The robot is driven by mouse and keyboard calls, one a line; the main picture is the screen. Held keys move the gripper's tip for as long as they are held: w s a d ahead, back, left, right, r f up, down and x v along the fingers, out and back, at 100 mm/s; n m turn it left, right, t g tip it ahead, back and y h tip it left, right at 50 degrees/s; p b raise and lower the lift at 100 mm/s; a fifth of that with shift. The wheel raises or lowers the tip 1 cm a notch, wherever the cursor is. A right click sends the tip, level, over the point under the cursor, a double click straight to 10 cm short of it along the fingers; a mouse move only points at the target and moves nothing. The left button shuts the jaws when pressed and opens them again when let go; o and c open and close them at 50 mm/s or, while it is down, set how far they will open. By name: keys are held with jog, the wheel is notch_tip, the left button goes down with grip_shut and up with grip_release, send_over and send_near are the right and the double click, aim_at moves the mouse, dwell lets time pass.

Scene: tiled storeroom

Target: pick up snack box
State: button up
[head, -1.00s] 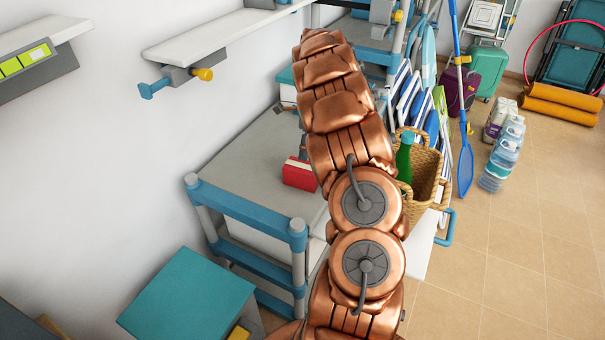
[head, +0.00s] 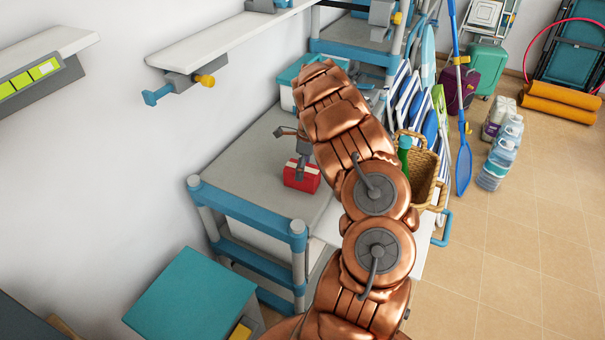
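The snack box is a small red box with a pale top (head: 308,181). It sits on the grey top of the blue-framed shelf unit (head: 240,160), left of my copper arm in the head view. My grey gripper (head: 299,176) is at the box, reaching down over it from above. One finger shows in front of the box's near side. The other finger is hidden, so I cannot tell whether the fingers are closed on the box. The box looks level on the shelf.
A wicker basket (head: 425,172) with a green bottle (head: 404,157) stands right of my arm. A white wall shelf (head: 215,45) with brackets juts out above left. A teal-topped box (head: 190,295) is at the lower left. The grey shelf top around the snack box is mostly clear.

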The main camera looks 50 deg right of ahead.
jog(key=shift+f, duration=0.35)
jog(key=shift+a, duration=0.1)
jog(key=c, duration=1.3)
